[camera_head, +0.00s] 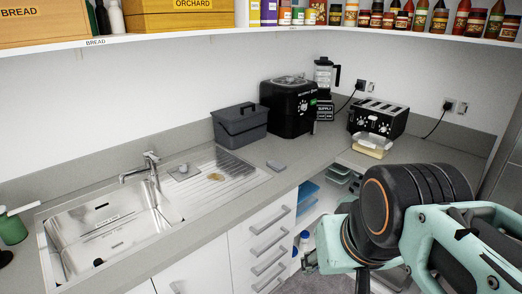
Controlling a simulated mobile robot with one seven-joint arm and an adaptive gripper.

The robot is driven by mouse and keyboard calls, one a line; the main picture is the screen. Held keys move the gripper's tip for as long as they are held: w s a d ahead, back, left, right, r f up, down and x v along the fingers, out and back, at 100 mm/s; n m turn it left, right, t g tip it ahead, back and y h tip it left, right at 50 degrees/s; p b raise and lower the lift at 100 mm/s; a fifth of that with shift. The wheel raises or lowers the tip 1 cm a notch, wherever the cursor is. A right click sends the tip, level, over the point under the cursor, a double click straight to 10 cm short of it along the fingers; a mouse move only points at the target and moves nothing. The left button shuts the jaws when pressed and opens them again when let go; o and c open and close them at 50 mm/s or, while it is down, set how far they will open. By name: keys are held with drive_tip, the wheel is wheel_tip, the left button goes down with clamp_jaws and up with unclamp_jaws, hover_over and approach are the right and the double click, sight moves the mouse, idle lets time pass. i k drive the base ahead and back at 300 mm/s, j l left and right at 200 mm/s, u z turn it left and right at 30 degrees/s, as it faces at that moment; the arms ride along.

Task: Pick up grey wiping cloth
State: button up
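A flat grey piece (184,172), which looks like a cloth, lies at the back left of the steel drainboard, just right of the tap. I cannot tell for sure which one is the wiping cloth. My arm fills the lower right of the view, in front of the right counter and well apart from both grey items. No gripper fingers can be made out.
The sink (105,232) with its tap (150,165) is at left. A dark caddy (240,126), a black appliance (288,105) and a toaster (378,117) stand along the wall. A shelf (240,37) overhangs the counter. A butter-like block (371,144) sits before the toaster.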

sight(276, 165)
drive_tip(key=i+l, duration=0.2)
drive_tip(key=i, duration=0.4)
drive_tip(key=i+l+z, duration=0.15)
drive_tip(key=i, duration=0.5)
drive_tip(key=i+l, duration=0.6)
drive_tip(key=i+j+z, duration=0.1)
drive_tip(key=i+j, duration=0.2)
